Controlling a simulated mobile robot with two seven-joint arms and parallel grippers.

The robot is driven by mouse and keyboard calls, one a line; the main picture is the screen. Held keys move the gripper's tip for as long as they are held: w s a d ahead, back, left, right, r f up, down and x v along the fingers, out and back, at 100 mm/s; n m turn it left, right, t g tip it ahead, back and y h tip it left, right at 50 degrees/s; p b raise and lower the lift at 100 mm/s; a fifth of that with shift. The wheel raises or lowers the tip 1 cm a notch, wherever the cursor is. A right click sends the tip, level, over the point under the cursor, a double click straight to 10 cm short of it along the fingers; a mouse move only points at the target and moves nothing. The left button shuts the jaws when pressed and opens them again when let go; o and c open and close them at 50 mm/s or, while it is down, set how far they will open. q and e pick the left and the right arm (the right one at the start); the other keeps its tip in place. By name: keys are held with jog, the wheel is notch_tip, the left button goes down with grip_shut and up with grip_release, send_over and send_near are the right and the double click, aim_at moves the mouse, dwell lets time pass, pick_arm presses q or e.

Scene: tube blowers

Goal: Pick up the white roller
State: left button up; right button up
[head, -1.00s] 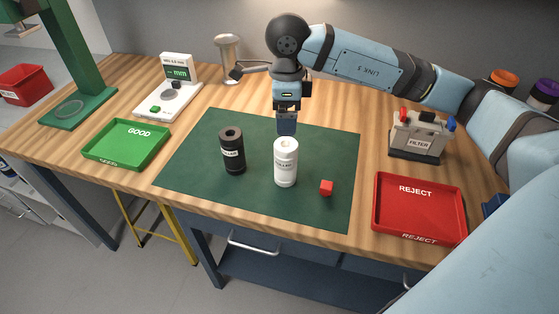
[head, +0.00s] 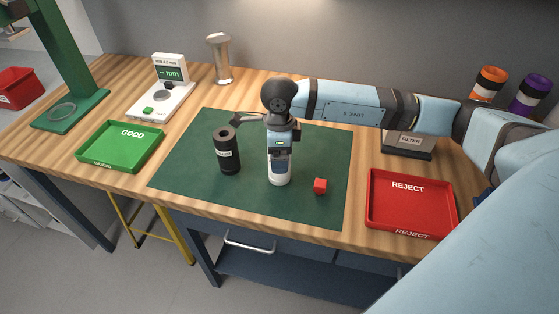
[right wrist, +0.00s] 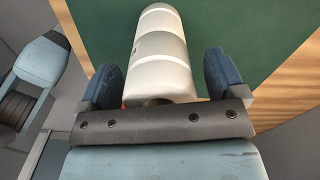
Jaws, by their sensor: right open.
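The white roller (head: 279,178) stands upright on the green mat (head: 320,150), mostly hidden behind my right gripper (head: 280,165) in the head view. In the right wrist view the white roller (right wrist: 160,55) lies between the two blue fingers of my right gripper (right wrist: 160,82). The fingers are open, with a gap showing on the right side; the left finger is close to the roller. My left gripper is not in view.
A black roller (head: 228,152) stands just left of the white one. A small red cube (head: 320,186) lies to the right. A green GOOD tray (head: 122,146), a red REJECT tray (head: 411,203), a gauge (head: 165,88) and a FILTER box (head: 408,143) surround the mat.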

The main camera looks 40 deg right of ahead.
jog(key=shift+r, duration=0.1)
jog(key=c, duration=1.2)
jog(key=shift+o, duration=0.2)
